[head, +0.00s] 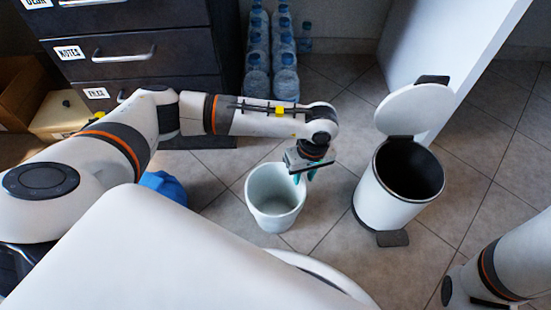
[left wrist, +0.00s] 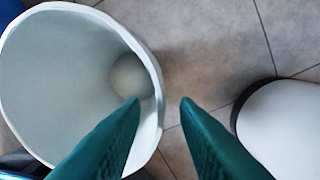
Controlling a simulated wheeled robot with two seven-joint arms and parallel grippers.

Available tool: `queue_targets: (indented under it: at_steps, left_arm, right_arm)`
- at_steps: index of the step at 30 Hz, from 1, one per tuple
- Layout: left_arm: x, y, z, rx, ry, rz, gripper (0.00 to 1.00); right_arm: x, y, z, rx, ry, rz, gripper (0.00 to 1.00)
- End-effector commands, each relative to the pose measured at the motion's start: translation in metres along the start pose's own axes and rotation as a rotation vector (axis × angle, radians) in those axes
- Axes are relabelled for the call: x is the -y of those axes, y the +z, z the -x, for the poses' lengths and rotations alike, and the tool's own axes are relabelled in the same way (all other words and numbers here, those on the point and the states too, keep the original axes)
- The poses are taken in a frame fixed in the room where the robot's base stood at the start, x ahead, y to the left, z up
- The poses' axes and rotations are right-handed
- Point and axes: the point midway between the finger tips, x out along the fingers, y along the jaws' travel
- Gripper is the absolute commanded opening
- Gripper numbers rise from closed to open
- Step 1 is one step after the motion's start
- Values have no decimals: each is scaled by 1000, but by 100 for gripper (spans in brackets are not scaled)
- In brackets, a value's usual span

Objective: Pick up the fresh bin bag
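My left gripper (head: 304,174) is open and empty, its teal fingers pointing down over the right rim of a white bucket (head: 273,205). In the left wrist view the two fingertips (left wrist: 161,101) are apart, the left one overlapping the bucket's rim (left wrist: 157,85). A pale rounded thing (left wrist: 131,75) lies inside the bucket near that rim; I cannot tell whether it is the fresh bin bag. A blue bag-like bundle (head: 163,187) sits on the floor left of the bucket, partly hidden by my body. My right gripper is out of view.
A white pedal bin (head: 392,196) stands right of the bucket, lid (head: 415,110) up, its dark inside looking empty. Several water bottles (head: 272,55) stand behind, beside a dark drawer cabinet (head: 130,60). A white panel (head: 435,50) rises at the back right. Tiled floor (head: 325,235) is clear between bucket and bin.

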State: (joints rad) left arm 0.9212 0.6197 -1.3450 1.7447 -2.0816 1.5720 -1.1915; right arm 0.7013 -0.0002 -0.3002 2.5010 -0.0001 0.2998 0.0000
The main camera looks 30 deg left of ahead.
Motion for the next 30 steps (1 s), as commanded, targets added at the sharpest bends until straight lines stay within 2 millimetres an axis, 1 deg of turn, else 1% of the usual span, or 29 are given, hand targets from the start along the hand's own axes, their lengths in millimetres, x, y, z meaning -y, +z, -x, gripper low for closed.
queue_targets:
  at_steps: [5, 9, 13, 16, 22, 23, 27, 28, 30]
  left_arm:
    - [-2, 1, -14, -1, 1, 1, 28]
    - [-5, 2, -32, -1, 2, 1, 28]
    - [-5, 2, -48, -1, 1, 1, 28]
    - [-5, 2, -53, 0, -1, 1, 28]
    - [-5, 2, -51, -1, -1, 1, 28]
    - [-5, 2, -51, -1, -1, 1, 26]
    - [-5, 2, -51, -1, 0, 1, 3]
    - [-5, 2, -51, -1, 0, 1, 0]
    - [-5, 2, -51, -1, 0, 1, 0]
  right_arm:
    - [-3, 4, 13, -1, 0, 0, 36]
    - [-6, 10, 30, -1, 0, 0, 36]
    - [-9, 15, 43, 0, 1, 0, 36]
    - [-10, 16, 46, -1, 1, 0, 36]
    - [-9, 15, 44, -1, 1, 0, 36]
    - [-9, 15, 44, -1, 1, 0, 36]
    - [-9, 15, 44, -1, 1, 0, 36]
    - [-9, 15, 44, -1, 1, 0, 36]
    - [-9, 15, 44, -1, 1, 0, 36]
